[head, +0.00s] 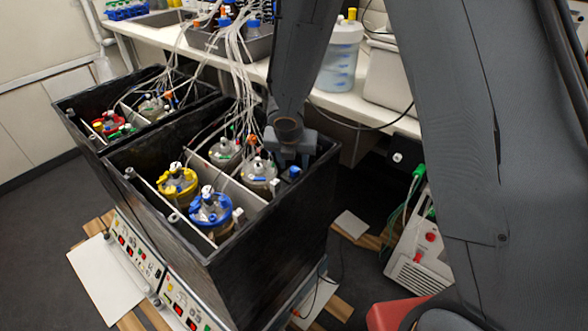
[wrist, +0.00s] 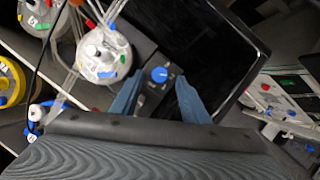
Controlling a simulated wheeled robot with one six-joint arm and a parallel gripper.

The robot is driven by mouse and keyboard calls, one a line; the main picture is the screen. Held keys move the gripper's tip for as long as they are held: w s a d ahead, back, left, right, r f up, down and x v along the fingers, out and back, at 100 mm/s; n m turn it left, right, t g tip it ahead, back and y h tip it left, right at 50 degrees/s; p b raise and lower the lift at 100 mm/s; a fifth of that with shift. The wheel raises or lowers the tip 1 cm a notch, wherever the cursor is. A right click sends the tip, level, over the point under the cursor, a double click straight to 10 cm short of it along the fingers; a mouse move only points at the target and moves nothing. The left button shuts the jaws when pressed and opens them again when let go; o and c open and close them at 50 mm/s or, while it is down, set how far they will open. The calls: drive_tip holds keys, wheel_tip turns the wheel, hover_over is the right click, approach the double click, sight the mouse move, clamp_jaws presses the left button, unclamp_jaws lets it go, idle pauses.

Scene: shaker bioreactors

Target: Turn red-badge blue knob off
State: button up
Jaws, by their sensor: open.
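A blue knob (wrist: 159,74) on a dark block shows in the wrist view, ahead of my gripper. It also shows in the head view as a small blue spot (head: 294,171) just below my gripper, inside the black shaker box. I cannot make out a red badge on it. My gripper (wrist: 158,86) is open and empty. Its two blue-grey fingers lie to the left and right of the knob in the wrist view, with gaps on both sides; I cannot tell the depth between them. In the head view my gripper (head: 290,158) hangs over the box's right rear corner.
The black box wall (head: 285,225) stands close to the right of the knob. A white-lidded vessel (wrist: 103,53) with tubes is close on the left. Blue-ringed (head: 211,207) and yellow-ringed (head: 177,184) vessels stand nearer the front. A bench (head: 135,32) runs behind.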

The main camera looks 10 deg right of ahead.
sight(294, 169)
drive_tip(key=shift+b+x, duration=0.4)
drive_tip(key=shift+x, duration=1.15)
drive_tip(key=shift+c, duration=0.3)
clamp_jaws()
